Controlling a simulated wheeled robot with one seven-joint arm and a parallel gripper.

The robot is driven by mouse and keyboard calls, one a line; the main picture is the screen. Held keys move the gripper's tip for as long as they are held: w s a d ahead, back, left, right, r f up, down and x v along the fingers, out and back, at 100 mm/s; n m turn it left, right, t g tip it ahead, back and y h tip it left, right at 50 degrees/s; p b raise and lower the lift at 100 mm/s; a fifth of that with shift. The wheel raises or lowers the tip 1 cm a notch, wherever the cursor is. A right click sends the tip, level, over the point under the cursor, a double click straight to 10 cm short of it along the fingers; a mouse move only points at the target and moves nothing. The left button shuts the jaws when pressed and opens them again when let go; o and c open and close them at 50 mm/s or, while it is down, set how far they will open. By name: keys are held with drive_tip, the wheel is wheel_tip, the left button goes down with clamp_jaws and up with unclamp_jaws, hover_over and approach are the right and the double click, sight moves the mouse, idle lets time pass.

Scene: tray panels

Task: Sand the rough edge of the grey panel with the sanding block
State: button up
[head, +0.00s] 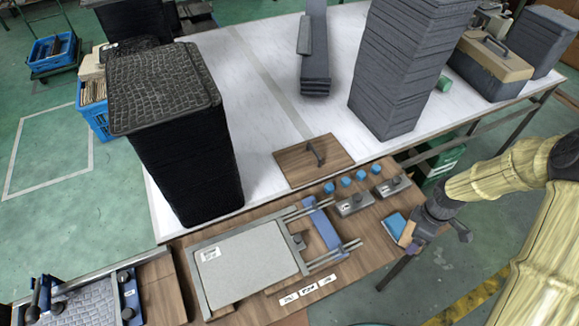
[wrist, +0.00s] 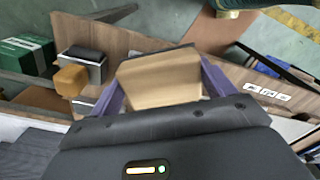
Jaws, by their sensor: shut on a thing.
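The grey panel (head: 248,268) lies flat in a metal clamping frame on the wooden worktop, with a small white label at its upper left corner. Which edge is rough is too small to tell. My gripper (head: 409,234) is at the right end of the worktop, well to the right of the panel and apart from it. It is shut on the sanding block (head: 394,224), which shows a blue face and a tan side in the head view. In the wrist view the tan block (wrist: 160,78) sits between the two purple fingers. The panel is not clearly seen there.
A blue clamp bar (head: 322,228) on rods stands right of the panel. Several blue cylinders (head: 345,182) and two grey blocks (head: 355,204) lie behind my gripper's side. A handled wooden board (head: 290,168) and tall dark stacks (head: 178,150) stand farther back. White labels (head: 307,288) lie in front.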

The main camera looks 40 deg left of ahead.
drive_tip(key=w+d+f+m, duration=0.1)
drive_tip(key=w+d+m, duration=0.1)
drive_tip(key=d+m, duration=1.4)
drive_tip(key=m, duration=0.3)
drive_tip(key=shift+w+d+f, duration=0.15)
drive_tip(key=shift+w+f, duration=0.25)
